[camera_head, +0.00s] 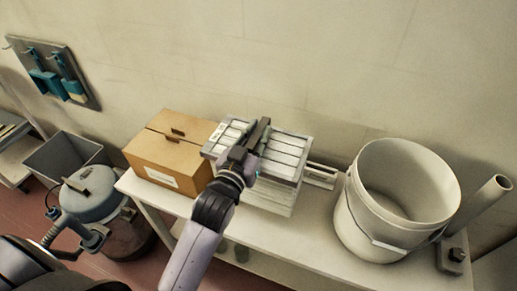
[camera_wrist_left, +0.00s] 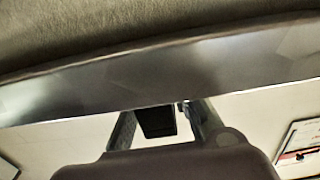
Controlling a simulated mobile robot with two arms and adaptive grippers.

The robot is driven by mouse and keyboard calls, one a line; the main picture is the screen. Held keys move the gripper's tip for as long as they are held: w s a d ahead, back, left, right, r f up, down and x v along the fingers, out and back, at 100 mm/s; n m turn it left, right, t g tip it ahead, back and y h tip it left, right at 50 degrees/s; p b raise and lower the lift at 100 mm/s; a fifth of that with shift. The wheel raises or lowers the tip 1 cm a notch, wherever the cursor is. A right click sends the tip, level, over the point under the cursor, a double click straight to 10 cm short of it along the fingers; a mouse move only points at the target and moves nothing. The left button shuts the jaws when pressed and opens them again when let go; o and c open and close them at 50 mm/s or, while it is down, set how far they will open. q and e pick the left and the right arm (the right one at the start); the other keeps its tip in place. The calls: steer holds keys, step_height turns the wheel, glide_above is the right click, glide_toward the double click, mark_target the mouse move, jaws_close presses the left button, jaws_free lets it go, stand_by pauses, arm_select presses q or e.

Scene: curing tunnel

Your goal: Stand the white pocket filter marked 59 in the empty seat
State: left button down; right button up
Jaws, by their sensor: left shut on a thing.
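A pale slotted filter unit (camera_head: 287,158) with dark gaps between its rows stands on the white bench. My left gripper (camera_head: 258,135) reaches over its left part and is shut on a pale framed piece (camera_head: 219,131), seemingly the white pocket filter; its number is unreadable. My arm and gripper partly cover this piece and the unit, so I cannot tell whether the piece is in a seat or above it. In the left wrist view, a grey metal edge (camera_wrist_left: 160,75) with brownish fabric (camera_wrist_left: 130,22) crosses in front of the fingers (camera_wrist_left: 158,122). My right gripper is out of view.
A cardboard box (camera_head: 172,150) stands close at the unit's left. A large white bucket (camera_head: 352,215) and a pale tube (camera_head: 482,203) stand at the right. The wall is close behind. The bench front (camera_head: 265,238) is clear.

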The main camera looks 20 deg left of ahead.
arm_select(q)
steer(key=shift+f, duration=2.55)
steer(key=shift+f, duration=0.15)
steer(key=c, duration=1.5)
jaws_free()
steer(key=shift+s, duration=0.15)
